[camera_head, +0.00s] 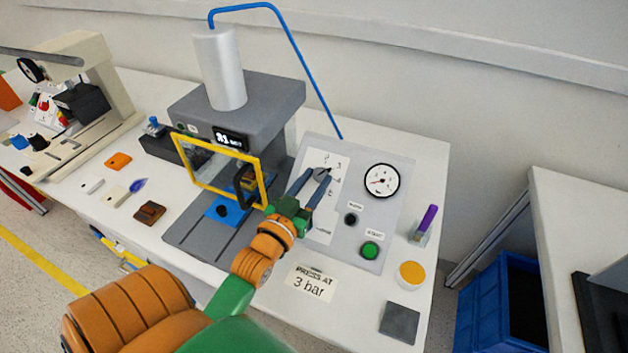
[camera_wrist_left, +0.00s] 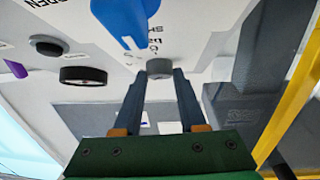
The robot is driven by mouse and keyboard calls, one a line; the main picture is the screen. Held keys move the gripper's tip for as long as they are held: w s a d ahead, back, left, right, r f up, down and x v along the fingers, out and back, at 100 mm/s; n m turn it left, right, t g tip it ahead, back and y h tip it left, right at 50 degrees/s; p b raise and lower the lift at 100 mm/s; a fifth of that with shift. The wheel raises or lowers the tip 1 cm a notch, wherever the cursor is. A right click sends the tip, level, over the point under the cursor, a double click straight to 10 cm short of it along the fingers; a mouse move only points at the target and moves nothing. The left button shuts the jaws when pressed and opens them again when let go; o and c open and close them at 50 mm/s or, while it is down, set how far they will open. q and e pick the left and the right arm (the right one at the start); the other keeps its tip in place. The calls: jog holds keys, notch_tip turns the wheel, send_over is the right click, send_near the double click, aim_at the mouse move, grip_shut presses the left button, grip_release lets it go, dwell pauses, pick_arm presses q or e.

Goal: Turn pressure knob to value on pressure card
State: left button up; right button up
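The pressure card (camera_head: 312,284) lies on the table front and reads "PRESS AT 3 bar". The round white gauge (camera_head: 381,181) sits on the grey panel; its needle is too small to read surely. My left gripper (camera_head: 318,174) is over the panel's white label plate, left of the gauge. In the left wrist view, a small grey knob (camera_wrist_left: 160,68) is between the tips of the left gripper (camera_wrist_left: 160,78). The fingers are apart on either side of it; whether they touch it is unclear. The knob's setting cannot be read. My right gripper is not in view.
A grey press (camera_head: 250,95) with a yellow-framed guard (camera_head: 215,165) stands left of the panel. A black button (camera_head: 351,219) and a green button (camera_head: 370,250) are right of my gripper. A blue handle (camera_wrist_left: 125,20) shows close by in the left wrist view.

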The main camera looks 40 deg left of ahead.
pick_arm(q)
grip_shut()
jog(key=shift+a+m+h+p, duration=0.15)
jog(key=shift+m+h+p, duration=0.2)
jog(key=shift+m+h, duration=0.65)
jog(key=o, duration=0.9)
grip_release()
jog(key=shift+w, duration=0.1)
jog(key=s, duration=0.3)
jog(key=s+b, duration=0.1)
jog(key=s, duration=0.2)
jog(key=shift+s+d, duration=0.2)
jog(key=shift+s, duration=0.35)
